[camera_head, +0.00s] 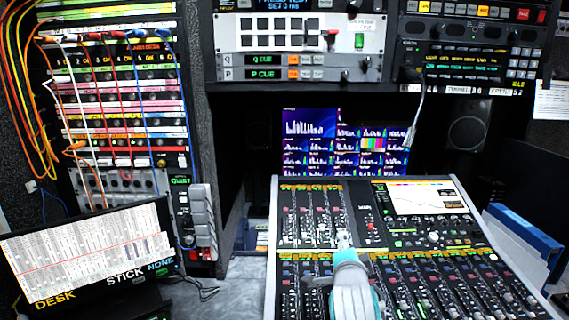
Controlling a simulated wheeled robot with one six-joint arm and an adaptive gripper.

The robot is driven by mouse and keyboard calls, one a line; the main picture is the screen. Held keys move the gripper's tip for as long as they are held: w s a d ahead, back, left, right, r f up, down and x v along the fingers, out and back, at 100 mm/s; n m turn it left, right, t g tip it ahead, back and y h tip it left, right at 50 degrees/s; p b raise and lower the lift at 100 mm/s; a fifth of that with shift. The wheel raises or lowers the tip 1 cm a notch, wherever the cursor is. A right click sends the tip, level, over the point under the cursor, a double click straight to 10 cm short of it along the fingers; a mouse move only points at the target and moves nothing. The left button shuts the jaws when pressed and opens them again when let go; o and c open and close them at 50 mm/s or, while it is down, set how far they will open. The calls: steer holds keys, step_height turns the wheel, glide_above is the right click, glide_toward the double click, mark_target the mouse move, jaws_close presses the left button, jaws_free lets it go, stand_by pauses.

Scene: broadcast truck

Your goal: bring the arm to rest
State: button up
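My arm, white with teal bands, reaches up from the bottom of the head view over the mixing console (268,225). My gripper (343,241) is at its far end, small and pale, over the middle of the console between the upper and lower banks of controls. The fingers blend with the knobs and faders behind them, so I cannot tell whether they are open or shut, or whether they touch the panel. I see no object held. The arm hides part of the lower fader bank.
A patch rack (120,95) with colored cables stands at the left. A tilted screen (90,250) is at the lower left. Monitors (310,128) glow behind the console under a rack shelf. A gooseneck lamp (418,110) hangs at the right. A blue binder (525,230) lies right.

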steer(key=s+d+f+n+y, duration=0.25)
steer(key=s+f+n, duration=0.65)
steer(key=s+f, duration=1.6)
steer(key=s+n, duration=0.3)
steer(key=s, duration=1.4)
steer(key=s+r+n, duration=0.1)
steer(key=s+r, duration=0.1)
steer(key=s, duration=0.5)
steer(key=s+r+n, duration=0.2)
steer(key=s+r, duration=0.1)
steer(key=s, duration=0.5)
steer(key=shift+s+d+g, duration=0.25)
steer(key=shift+d+g, duration=0.05)
steer(key=shift+d, duration=0.1)
steer(key=shift+r, duration=0.1)
